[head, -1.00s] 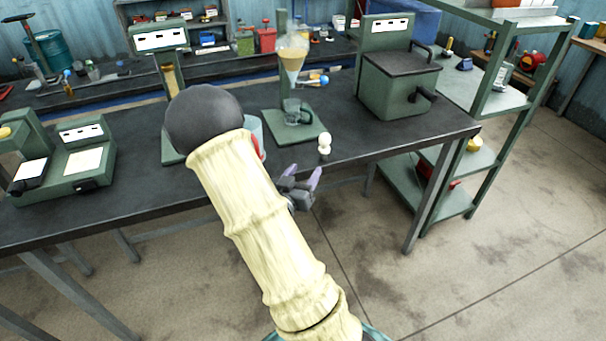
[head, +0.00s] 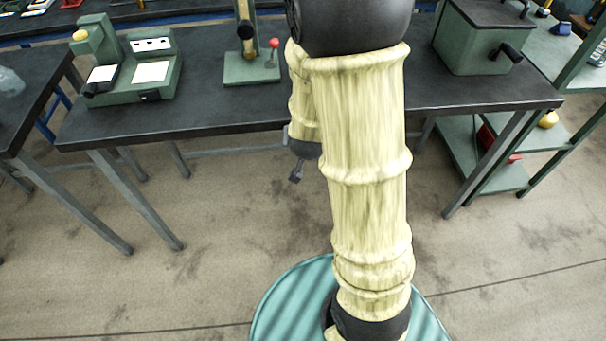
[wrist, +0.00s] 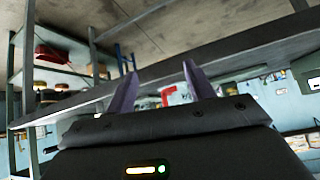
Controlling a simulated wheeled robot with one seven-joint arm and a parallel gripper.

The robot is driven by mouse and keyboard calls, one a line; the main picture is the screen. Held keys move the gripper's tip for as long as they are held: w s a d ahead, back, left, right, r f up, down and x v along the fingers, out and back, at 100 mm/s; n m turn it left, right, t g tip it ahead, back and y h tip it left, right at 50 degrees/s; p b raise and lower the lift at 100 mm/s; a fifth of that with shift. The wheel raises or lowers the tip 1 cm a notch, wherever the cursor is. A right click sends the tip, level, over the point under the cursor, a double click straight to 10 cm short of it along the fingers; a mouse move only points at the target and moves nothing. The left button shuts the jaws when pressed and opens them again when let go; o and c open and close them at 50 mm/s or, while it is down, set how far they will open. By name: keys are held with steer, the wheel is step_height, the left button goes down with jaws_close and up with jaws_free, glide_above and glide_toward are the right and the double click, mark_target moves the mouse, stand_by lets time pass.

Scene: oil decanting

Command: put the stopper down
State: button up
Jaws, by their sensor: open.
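My gripper (wrist: 160,70) is open in the wrist view, with two purple-grey fingers apart and nothing between them. In the head view my gripper (head: 296,175) shows small beside my arm, in front of the bench's near edge and over the floor. The stopper is not visible in either current view. My arm covers the part of the dark bench (head: 215,108) around the spot where the small white stopper stood a second ago.
A green device with two white plates (head: 130,70) stands on the bench's left. A green stand with a red-knobbed lever (head: 250,72) is left of my arm. A green box with a crank (head: 485,40) is at right. Open floor lies in front.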

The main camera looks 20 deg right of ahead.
steer(key=s+a+r+n+g+y, duration=0.1)
steer(key=s+a+n+g, duration=0.1)
steer(key=s, duration=0.4)
steer(key=s+a+r+n+g+y, duration=0.2)
steer(key=s+a+n+g, duration=0.1)
steer(key=s, duration=0.3)
steer(key=shift+s+a+r+n, duration=0.15)
steer(key=shift+s+a+n, duration=0.2)
steer(key=shift+a, duration=0.4)
steer(key=shift+o, duration=0.5)
steer(key=c, duration=0.4)
steer(key=shift+c, duration=0.3)
